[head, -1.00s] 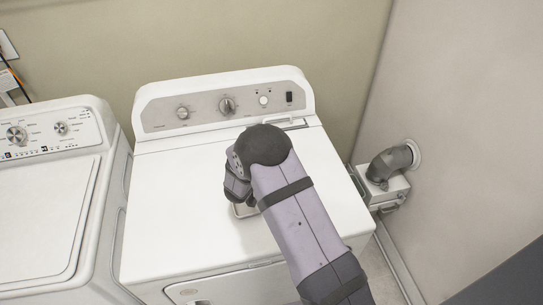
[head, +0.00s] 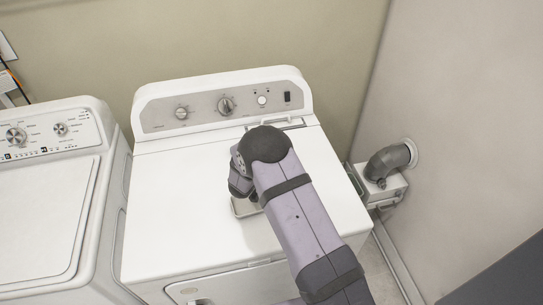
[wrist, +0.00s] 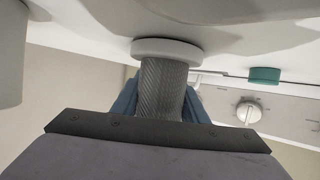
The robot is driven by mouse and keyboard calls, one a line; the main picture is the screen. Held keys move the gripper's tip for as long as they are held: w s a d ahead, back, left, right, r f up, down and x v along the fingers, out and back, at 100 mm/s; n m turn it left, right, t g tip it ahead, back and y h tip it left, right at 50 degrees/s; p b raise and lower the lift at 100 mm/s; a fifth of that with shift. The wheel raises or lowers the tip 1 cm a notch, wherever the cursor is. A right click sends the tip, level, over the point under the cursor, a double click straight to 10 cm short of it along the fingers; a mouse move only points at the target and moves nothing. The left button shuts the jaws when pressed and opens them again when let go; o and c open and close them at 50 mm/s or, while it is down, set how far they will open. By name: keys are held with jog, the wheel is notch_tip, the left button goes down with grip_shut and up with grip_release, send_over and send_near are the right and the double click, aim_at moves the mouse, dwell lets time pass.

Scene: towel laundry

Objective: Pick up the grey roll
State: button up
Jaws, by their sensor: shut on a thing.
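The grey roll (wrist: 163,90) is a ribbed dark grey cylinder in the wrist view. It stands between the two blue fingers of my gripper (wrist: 161,98), which is shut on it. A white round piece (wrist: 167,49) is at the roll's far end; I cannot tell whether they touch. In the head view my gripper (head: 241,184) is over the middle of the right machine's white top, and my arm hides the roll. A pale shallow tray (head: 243,208) shows partly below the gripper. I cannot tell whether the roll is clear of the surface.
The right machine (head: 180,200) has a control panel (head: 225,105) at its back. A white-framed object (head: 277,122) lies near that panel. Another machine (head: 45,215) stands at left. A grey duct (head: 388,160) joins the right wall. The right machine's left top is clear. A teal object (wrist: 264,75) shows in the wrist view.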

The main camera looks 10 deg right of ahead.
jog(key=shift+r, duration=0.1)
notch_tip(320, 180, up, 10)
jog(key=b, duration=0.2)
dwell(0.8)
jog(key=s+a+f+n+t+y+p, duration=0.1)
jog(key=s+a, duration=0.2)
jog(key=a, duration=0.6)
jog(key=s+a+n+t+y+p, duration=0.1)
jog(key=s+a+n+y, duration=0.1)
jog(key=a, duration=0.8)
jog(key=s+d+m+g+h, duration=0.5)
jog(key=s+d+m+h, duration=0.15)
jog(key=s+d, duration=0.3)
jog(key=shift+w+f+p, duration=0.2)
jog(key=shift+f+p, duration=0.7)
jog(key=shift+f, duration=2.05)
